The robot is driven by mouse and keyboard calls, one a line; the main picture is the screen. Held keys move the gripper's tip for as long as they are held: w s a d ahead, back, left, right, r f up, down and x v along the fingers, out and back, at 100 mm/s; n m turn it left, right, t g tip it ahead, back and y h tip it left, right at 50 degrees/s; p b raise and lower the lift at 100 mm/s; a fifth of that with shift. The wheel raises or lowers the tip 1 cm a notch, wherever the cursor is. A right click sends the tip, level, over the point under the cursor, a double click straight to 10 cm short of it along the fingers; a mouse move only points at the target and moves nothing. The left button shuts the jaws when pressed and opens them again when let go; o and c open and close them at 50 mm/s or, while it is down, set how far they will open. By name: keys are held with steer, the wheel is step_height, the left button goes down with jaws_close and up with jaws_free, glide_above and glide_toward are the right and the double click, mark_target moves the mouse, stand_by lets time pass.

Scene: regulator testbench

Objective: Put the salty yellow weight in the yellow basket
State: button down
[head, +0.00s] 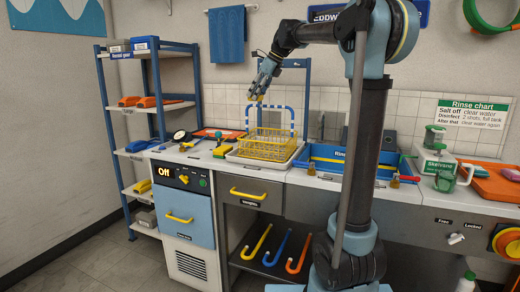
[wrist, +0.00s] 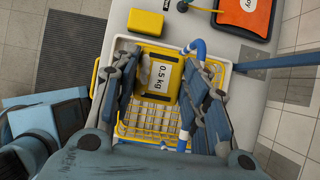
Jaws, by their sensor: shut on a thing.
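My gripper (wrist: 162,62) is shut on a yellow weight (wrist: 162,72) with a white "0.5 kg" label and dark edges. It also shows in the head view (head: 262,84), raised above the counter with a small bit of yellow at its tips. The yellow wire basket (head: 268,147) stands on the counter in a white tray, with a tall blue-and-white handle. In the wrist view the basket (wrist: 146,118) lies below the held weight, which covers part of its mesh.
A second yellow block (wrist: 146,22) lies on the counter beside the basket. An orange-red board (wrist: 243,18) lies behind it. A blue bin (head: 330,160) stands right of the basket. A blue shelf rack (head: 150,120) stands at the left. The basket's handle rises near my gripper.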

step_height(320, 180, down, 24)
steer(key=shift+s+r, duration=0.1)
stand_by(0.6)
steer(key=c, duration=1.2)
jaws_free()
steer(key=v, duration=1.2)
